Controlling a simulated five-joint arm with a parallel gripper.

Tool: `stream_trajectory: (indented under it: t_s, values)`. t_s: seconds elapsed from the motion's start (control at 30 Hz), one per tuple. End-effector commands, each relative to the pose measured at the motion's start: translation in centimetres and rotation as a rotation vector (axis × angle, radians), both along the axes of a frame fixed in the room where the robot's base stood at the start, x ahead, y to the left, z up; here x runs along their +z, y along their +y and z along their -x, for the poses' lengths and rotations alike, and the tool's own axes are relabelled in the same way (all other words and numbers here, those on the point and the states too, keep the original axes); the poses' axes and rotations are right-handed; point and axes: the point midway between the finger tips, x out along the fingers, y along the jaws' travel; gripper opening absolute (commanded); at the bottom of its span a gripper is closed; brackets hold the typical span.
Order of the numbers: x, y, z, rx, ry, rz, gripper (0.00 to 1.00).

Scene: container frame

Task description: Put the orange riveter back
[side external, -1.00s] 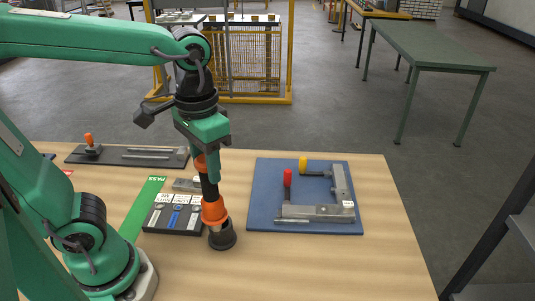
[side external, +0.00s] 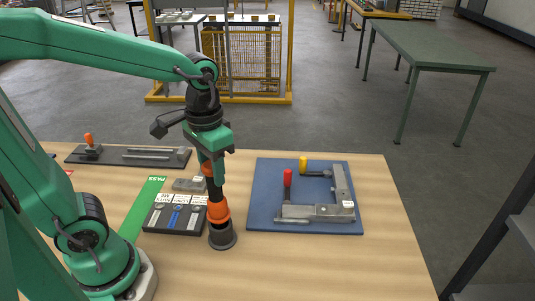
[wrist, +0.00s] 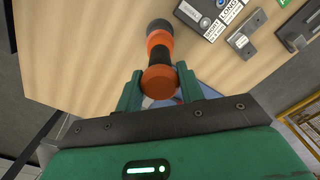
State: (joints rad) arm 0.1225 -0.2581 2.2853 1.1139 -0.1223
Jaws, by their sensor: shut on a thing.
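The orange riveter (side external: 218,211), orange with black sections, stands nearly upright, leaning slightly, in the side view. Its lower end meets a black, cup-like base (side external: 222,238) on the wooden table; I cannot tell whether it sits inside or is only against it. My gripper (side external: 212,169) is shut on the riveter's upper part from above. In the wrist view, the green fingers of my gripper (wrist: 158,86) lie on both sides of the riveter's orange end (wrist: 158,78), and its black far end (wrist: 158,26) points away over the table.
A dark block with labels (side external: 175,217) lies just left of the riveter, with a small grey block (side external: 189,185) behind. A blue board (side external: 262,205) with clamps and a metal frame lies to the right. The wooden table (side external: 310,265) is clear in front.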

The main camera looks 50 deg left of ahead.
Motion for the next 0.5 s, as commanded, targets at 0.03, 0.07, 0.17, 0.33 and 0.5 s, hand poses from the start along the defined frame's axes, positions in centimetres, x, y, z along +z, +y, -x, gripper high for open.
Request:
stream_trajectory:
  t_s: [0.03,0.07,0.17,0.33,0.5]
  values:
    - [-0.6,0.0,0.0,0.0,0.003,0.0,0.14]
    - [-0.9,0.0,0.0,0.0,0.001,0.0,0.14]
    - [-1.6,0.0,0.0,0.0,0.0,0.0,0.14]
    - [-1.8,0.0,0.0,0.0,-0.002,0.0,0.14]
    - [-1.8,0.0,0.0,0.0,-0.002,0.0,0.14]
